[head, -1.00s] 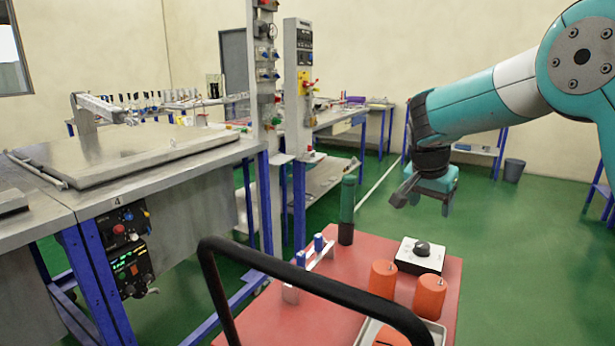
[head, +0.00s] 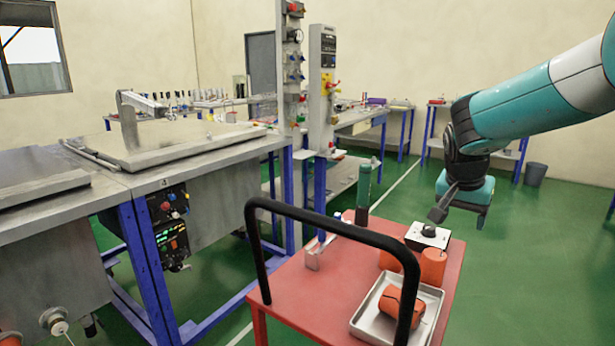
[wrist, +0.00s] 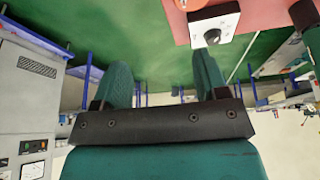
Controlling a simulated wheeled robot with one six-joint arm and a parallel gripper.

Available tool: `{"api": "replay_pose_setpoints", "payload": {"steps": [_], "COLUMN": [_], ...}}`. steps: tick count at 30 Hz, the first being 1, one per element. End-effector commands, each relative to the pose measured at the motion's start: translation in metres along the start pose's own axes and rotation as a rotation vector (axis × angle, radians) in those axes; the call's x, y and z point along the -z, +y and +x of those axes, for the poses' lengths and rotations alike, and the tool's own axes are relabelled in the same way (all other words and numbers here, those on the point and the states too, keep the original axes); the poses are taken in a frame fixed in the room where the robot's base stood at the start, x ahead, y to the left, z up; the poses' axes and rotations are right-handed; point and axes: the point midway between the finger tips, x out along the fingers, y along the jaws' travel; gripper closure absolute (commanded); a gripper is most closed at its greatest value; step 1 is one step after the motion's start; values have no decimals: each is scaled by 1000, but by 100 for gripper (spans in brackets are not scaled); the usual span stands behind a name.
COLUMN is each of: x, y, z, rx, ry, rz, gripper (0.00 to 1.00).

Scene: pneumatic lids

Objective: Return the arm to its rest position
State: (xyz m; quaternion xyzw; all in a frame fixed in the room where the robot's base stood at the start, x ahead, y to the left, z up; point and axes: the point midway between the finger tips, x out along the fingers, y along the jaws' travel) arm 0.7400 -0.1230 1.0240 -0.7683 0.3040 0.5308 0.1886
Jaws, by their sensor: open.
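My arm reaches in from the right side of the head view, teal and grey, with a black wrist joint. My gripper (head: 438,213) hangs at its end, above and beside the far right part of the red trolley, and appears to touch nothing. In the wrist view its two teal fingers (wrist: 162,72) stand wide apart with nothing between them. The gripper is open and empty.
The red trolley (head: 300,290) has a black handle (head: 330,225) and carries a metal tray (head: 367,322), orange cylinders (head: 433,266), a white box with a black knob (head: 427,236) and a green cylinder (head: 363,185). A steel workbench (head: 165,160) stands left.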

Motion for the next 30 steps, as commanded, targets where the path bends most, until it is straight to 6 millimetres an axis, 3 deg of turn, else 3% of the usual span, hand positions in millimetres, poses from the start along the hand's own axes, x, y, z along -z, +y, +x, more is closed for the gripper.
{"api": "replay_pose_setpoints", "payload": {"steps": [5, 11, 25, 27, 30], "x": [-20, -59, -202, -210, -233], "y": [22, 54, 141, 122, 108], "z": [-2, -4, -15, -48, -85], "rx": [18, 62, 258, 332, 422], "ry": [-19, -49, -126, -146, -186], "rz": [-112, -285, -699, -763, -858], "gripper": [33, 33, 33, 33, 33]}}
